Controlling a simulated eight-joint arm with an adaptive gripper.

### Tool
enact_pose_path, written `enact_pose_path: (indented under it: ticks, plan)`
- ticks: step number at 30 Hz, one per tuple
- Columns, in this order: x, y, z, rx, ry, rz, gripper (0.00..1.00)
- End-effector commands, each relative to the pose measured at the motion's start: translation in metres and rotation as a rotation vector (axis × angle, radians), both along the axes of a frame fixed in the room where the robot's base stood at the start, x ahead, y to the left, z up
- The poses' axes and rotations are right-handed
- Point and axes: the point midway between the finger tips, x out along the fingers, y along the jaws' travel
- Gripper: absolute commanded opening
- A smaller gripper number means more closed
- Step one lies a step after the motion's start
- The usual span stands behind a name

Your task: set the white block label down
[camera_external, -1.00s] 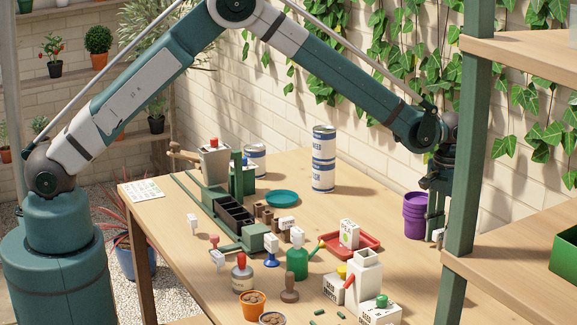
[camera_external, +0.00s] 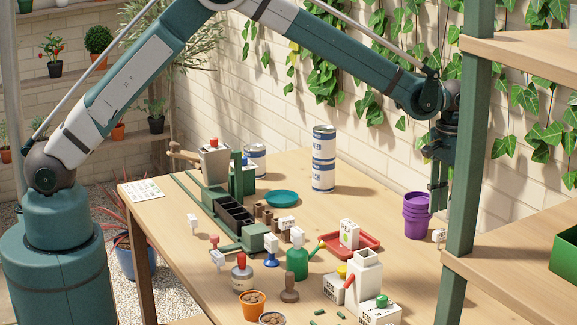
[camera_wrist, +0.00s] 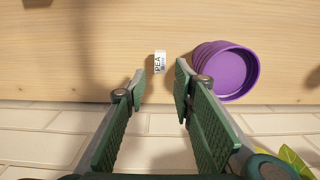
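The white block label (camera_external: 438,235) rests on the table near its right edge, partly behind the green shelf post. In the wrist view the label (camera_wrist: 160,62) shows black print reading "PEA" and lies flat on the wood. My gripper (camera_external: 438,210) hangs above the label, pointing down. In the wrist view my gripper (camera_wrist: 160,83) has its two green fingers apart with nothing between them. The label lies beyond the fingertips, roughly in line with the gap.
A stack of purple pots (camera_external: 416,215) stands close beside the label; it also shows in the wrist view (camera_wrist: 225,72). The green shelf post (camera_external: 464,170) stands in front of my gripper. A red tray (camera_external: 370,246) lies further left. The table's back edge borders a brick wall.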

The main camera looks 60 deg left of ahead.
Motion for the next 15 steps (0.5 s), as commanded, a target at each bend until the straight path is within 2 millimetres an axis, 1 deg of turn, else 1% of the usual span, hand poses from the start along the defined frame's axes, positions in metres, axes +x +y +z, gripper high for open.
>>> enact_pose_path:
  ticks: [1, 6, 10, 15]
  plan:
    - [0.0, 0.0, 0.009, 0.0, 0.0, 0.0, 0.26]
    - [0.0, 0.0, 0.028, 0.0, 0.0, 0.0, 0.26]
    - [0.0, 0.0, 0.036, 0.0, 0.0, 0.0, 0.26]
    - [0.0, 0.0, 0.039, 0.0, 0.0, 0.0, 0.26]
